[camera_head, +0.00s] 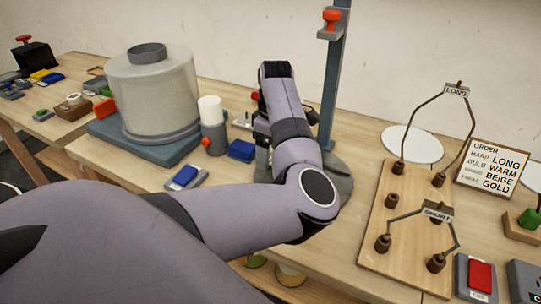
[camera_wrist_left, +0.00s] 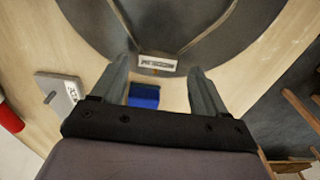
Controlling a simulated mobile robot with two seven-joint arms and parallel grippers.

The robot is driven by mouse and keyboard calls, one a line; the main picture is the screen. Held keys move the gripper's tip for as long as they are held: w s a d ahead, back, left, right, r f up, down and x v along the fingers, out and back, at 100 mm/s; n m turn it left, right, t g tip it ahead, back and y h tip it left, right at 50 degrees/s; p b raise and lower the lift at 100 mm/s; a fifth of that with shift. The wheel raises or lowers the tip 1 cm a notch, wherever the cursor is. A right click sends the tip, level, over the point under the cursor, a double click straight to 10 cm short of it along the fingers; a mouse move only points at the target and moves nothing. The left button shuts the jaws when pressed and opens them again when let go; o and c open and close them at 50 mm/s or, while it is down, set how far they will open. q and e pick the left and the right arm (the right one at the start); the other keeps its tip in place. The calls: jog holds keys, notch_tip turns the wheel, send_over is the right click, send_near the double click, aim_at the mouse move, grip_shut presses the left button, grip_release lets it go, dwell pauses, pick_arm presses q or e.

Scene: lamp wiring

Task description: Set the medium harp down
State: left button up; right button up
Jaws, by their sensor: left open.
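In the left wrist view, the medium harp's label (camera_wrist_left: 157,63) shows between the fingers of my left gripper (camera_wrist_left: 160,68). Its thin wire sides run up the picture over a dark grey round base. The fingers stand apart on either side of the label, and I see no grip on it. Whether the harp rests on the base is not clear. In the head view my left gripper (camera_head: 262,128) is mostly hidden by its arm beside the grey post (camera_head: 335,75), and the medium harp cannot be made out. My right gripper is out of view.
A wooden board (camera_head: 407,225) holds the long harp (camera_head: 456,91) and the short harp (camera_head: 437,210) upright on pegs. An order card (camera_head: 494,168) stands at the right. A large drum (camera_head: 153,90), a blue block (camera_head: 241,151) and a white cylinder (camera_head: 210,110) stand left of my gripper.

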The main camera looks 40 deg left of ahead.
pick_arm(q)
notch_tip(320, 180, up, 10)
jog(key=shift+w+d+r+p, duration=0.15)
jog(key=shift+d+r+p, duration=0.05)
jog(key=shift+d+p, duration=0.1)
jog(key=shift+a, duration=0.1)
dwell(0.4)
